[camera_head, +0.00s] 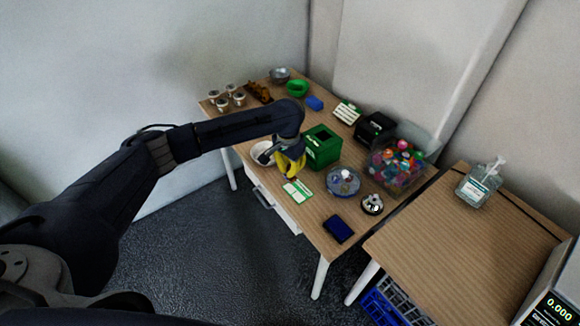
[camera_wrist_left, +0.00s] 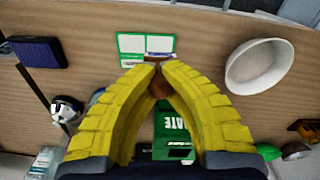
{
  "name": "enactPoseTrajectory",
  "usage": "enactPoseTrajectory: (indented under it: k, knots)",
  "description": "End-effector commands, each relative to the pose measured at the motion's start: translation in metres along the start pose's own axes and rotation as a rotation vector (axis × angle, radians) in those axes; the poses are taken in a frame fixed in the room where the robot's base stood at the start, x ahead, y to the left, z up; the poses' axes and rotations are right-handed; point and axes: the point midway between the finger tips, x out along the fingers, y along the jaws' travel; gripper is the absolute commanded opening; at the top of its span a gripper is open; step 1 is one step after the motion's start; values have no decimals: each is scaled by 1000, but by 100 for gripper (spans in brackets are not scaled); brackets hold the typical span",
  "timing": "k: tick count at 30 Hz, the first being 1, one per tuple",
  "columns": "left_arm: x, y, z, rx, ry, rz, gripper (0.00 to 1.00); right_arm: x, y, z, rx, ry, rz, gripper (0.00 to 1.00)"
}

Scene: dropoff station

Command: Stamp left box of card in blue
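A green and white card (camera_head: 298,190) lies near the front edge of the table. In the left wrist view the card (camera_wrist_left: 131,43) shows two pale boxes, and the right one there has a bluish patch, whose nature I cannot tell. My left gripper (camera_head: 289,172) has yellow fingers and is just above and behind the card. In the left wrist view its fingertips (camera_wrist_left: 158,62) close around a brown, rounded stamp (camera_wrist_left: 160,88). The stamp's lower end is partly hidden, so I cannot tell whether it touches the card. My right gripper is not in view.
A green bin (camera_head: 322,147) stands close behind the gripper, and a white bowl (camera_wrist_left: 259,66) beside it. A dark blue flat block (camera_head: 338,229), a round dish (camera_head: 343,182) and a bell (camera_head: 372,204) are to the right. A clear bin of colourful balls (camera_head: 398,165) stands farther right.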

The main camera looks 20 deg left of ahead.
Motion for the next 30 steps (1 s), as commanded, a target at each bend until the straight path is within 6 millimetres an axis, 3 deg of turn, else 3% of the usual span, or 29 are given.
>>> enactPoseTrajectory:
  k: [15,30]
  knots:
    - [38,0,2,-2,-1,0,0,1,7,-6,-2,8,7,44]
    - [44,0,2,-2,0,0,0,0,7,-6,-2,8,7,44]
